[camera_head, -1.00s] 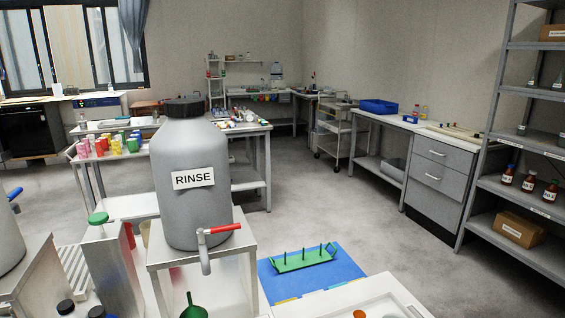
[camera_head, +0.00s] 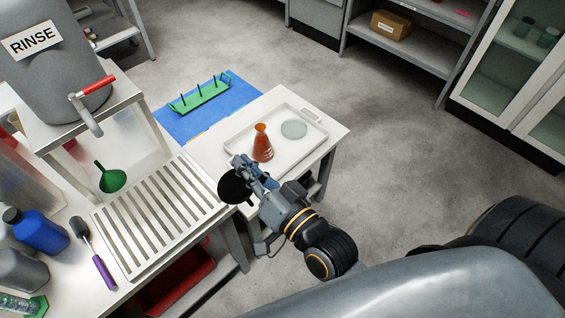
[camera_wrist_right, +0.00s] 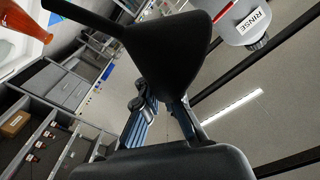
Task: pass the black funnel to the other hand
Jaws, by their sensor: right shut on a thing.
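The black funnel (camera_head: 232,190) is held in my right gripper (camera_head: 250,174), above the gap between the slatted rack and the white side table. In the right wrist view the funnel (camera_wrist_right: 165,52) fills the upper middle, its wide cone in front of the fingers (camera_wrist_right: 160,102), which are shut on it. Its stem points to the upper left there. My left gripper is not in either view now.
A slatted metal rack (camera_head: 155,215) lies left of my right gripper. A green funnel (camera_head: 110,178) stands by the grey RINSE container (camera_head: 60,60). The white tray (camera_head: 240,150) bears an orange flask (camera_head: 262,142) and a glass dish (camera_head: 293,129). Open floor lies to the right.

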